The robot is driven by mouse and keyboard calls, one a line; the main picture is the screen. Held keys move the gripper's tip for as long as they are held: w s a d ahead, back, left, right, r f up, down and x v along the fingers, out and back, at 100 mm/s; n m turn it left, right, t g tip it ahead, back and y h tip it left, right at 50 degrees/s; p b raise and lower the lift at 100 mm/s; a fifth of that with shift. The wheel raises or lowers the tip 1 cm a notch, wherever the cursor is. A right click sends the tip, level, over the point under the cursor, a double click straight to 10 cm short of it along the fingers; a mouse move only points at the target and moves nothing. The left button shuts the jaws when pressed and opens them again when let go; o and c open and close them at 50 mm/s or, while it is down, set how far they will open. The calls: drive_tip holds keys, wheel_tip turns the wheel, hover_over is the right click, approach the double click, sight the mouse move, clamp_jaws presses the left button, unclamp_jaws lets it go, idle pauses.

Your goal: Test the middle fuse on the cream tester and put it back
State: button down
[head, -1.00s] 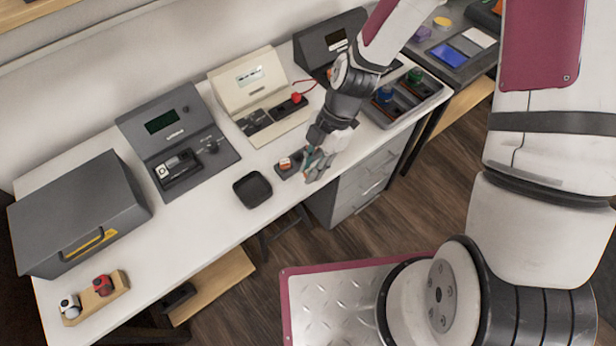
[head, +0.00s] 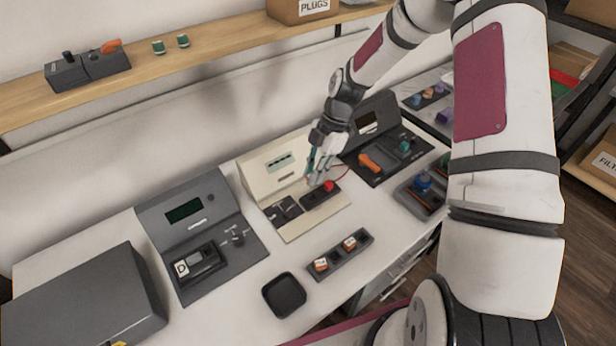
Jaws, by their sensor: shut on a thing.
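The cream tester (head: 276,166) stands at the back of the white bench, with a dark socket block (head: 284,211) and a second dark block (head: 321,196) bearing a red part (head: 329,185) on its base. My gripper (head: 316,180) is over the right part of this base, close to the red part. It is shut on the middle fuse, which its fingers mostly hide; I cannot tell whether the fuse touches the tester. The dark fuse rack (head: 364,240) lies in front of the tester. It holds two orange-and-white fuses (head: 320,265) (head: 349,243), with a gap between them.
A black tray (head: 284,295) sits left of the rack. A grey tester (head: 184,212) stands to the left and a dark device (head: 367,122) to the right of the cream tester. A red wire (head: 340,173) runs beside my gripper.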

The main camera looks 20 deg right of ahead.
drive_tip(key=shift+f+b, duration=1)
drive_tip(key=shift+f, duration=1.55)
drive_tip(key=shift+f, duration=1)
idle(1.4)
drive_tip(key=c, duration=1.1)
unclamp_jaws()
drive_tip(key=shift+r+p, duration=0.6)
drive_tip(key=shift+r, duration=1.05)
drive_tip(key=shift+r+p, duration=1.15)
drive_tip(key=shift+r, duration=1.75)
